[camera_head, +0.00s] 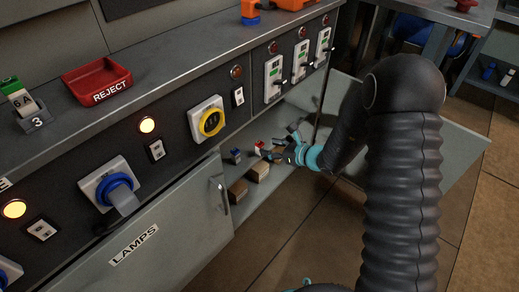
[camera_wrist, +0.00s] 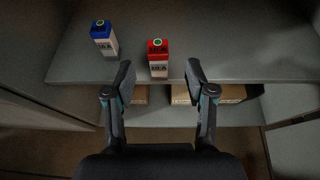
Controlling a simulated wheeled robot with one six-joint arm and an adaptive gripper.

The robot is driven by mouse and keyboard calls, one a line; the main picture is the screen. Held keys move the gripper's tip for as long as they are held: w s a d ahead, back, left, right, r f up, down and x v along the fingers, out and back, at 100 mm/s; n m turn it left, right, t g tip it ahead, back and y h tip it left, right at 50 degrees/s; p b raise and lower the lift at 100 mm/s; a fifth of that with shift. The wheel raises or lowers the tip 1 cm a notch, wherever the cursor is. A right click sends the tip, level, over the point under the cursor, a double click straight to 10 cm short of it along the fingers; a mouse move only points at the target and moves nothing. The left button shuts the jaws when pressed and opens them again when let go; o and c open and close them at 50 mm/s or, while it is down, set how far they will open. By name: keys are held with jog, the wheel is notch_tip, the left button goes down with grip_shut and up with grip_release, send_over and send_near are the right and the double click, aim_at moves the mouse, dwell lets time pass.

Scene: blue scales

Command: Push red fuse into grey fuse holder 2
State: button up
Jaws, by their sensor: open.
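The red fuse (camera_wrist: 158,70), a red-topped white block marked 10 A, stands upright on the cabinet shelf in the wrist view. It also shows small in the head view (camera_head: 259,147). My gripper (camera_wrist: 159,82) is open and empty. In the wrist view the red fuse appears centred between and just beyond the fingertips, with no contact visible. In the head view my gripper (camera_head: 280,152) is inside the cabinet, right of the fuse. Grey fuse holder 2 is not identifiable; a grey holder labelled 3 (camera_head: 38,122) holds a green-topped 6 A fuse at the left.
A blue-topped fuse (camera_wrist: 104,40) stands left of the red one. Brown blocks (camera_head: 238,191) lie on a lower shelf. The open cabinet door (camera_head: 440,135) and the LAMPS door (camera_head: 150,245) flank the opening. A red REJECT tray (camera_head: 97,82) sits on the bench top.

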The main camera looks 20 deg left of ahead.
aim_at(262, 147)
jog(key=shift+x, duration=2.9)
jog(key=shift+s+f, duration=0.1)
jog(key=shift+f, duration=0.05)
grip_shut()
